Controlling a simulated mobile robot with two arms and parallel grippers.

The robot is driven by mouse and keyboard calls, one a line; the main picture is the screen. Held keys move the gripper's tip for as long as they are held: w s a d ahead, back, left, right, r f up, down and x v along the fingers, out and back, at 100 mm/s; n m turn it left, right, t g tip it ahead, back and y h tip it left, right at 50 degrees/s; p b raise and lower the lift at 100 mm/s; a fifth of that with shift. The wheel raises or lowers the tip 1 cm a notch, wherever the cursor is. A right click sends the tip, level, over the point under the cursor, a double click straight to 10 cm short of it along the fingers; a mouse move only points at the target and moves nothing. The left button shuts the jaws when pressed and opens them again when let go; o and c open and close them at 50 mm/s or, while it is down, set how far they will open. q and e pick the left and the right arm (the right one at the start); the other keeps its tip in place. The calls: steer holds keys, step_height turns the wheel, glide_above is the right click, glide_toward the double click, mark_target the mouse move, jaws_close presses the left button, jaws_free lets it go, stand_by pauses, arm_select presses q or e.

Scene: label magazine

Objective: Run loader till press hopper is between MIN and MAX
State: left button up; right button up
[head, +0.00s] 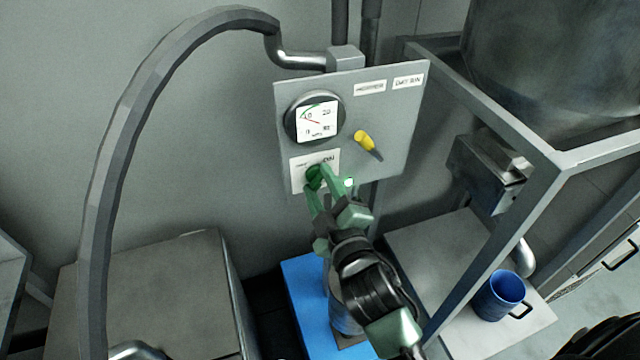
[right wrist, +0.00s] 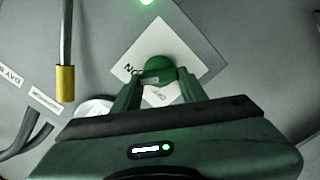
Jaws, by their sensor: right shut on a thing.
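My right gripper (head: 318,182) reaches up to the grey control panel (head: 385,105) and is shut on a green round knob (head: 313,176). In the right wrist view, its two fingers sit on either side of the knob (right wrist: 158,68), in front of a white plate with partly hidden lettering. A green lamp (head: 349,182) beside the knob is lit. A round gauge (head: 316,117) above has a red needle and a green arc; its figures are too small to read surely. MIN and MAX marks are not visible. My left gripper is not in view.
Two labels (head: 370,87) are at the panel's top. A thick grey hose (head: 120,150) arches on the left. A metal frame (head: 500,240) under a large vessel (head: 545,60) stands on the right, with a blue mug (head: 498,296) on a low surface. A blue block (head: 303,290) lies below.

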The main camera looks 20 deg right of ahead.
steer(key=shift+m, duration=0.9)
steer(key=o, duration=1.4)
steer(key=shift+c, duration=0.2)
steer(key=shift+s, duration=0.1)
steer(key=shift+s+f, duration=0.15)
steer(key=shift+s, duration=0.2)
steer(key=s+b, duration=0.2)
steer(key=s, duration=0.5)
steer(key=shift+d+b, duration=0.15)
steer(key=shift+b, duration=0.15)
